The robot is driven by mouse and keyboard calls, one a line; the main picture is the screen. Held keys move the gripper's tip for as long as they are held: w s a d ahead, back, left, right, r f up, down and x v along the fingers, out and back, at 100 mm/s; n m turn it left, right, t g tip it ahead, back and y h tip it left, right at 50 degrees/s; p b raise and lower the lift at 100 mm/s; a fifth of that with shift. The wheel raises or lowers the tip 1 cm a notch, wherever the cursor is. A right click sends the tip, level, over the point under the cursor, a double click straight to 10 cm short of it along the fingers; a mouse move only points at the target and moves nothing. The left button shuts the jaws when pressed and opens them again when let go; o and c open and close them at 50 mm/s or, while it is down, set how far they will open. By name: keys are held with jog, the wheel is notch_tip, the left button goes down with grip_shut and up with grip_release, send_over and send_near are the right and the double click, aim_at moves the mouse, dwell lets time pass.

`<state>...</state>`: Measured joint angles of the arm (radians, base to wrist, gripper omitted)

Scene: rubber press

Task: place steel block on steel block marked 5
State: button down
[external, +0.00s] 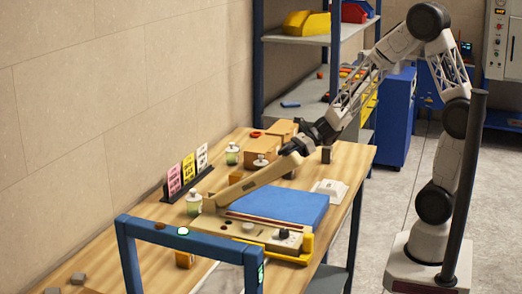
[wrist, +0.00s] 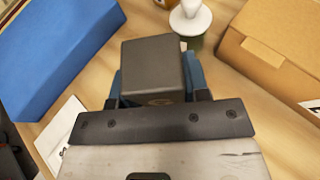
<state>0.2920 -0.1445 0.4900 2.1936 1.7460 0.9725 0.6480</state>
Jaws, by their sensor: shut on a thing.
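My gripper (wrist: 157,88) is shut on a dark grey steel block (wrist: 152,62), held between blue-grey fingers in the wrist view. A faint mark shows low on the block's near face, but I cannot read it. In the external view my gripper (external: 288,150) is over the far half of the table, and the held block cannot be made out. A dark upright block (external: 326,155) stands on the table just right of my gripper. Two grey blocks (external: 78,278) (external: 52,291) lie at the near left end. No number 5 is legible on any block.
A blue slab (external: 275,208) lies beside the beige press (external: 265,236) and its long arm. Cardboard boxes (external: 258,149), white-topped bottles (external: 232,154) and a sign rack (external: 188,184) stand nearby. A blue frame (external: 185,238) crosses the near end.

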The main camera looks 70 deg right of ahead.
jog(key=c, duration=0.6)
grip_release()
jog(key=shift+f, duration=0.1)
jog(key=v, duration=1.2)
dwell(0.6)
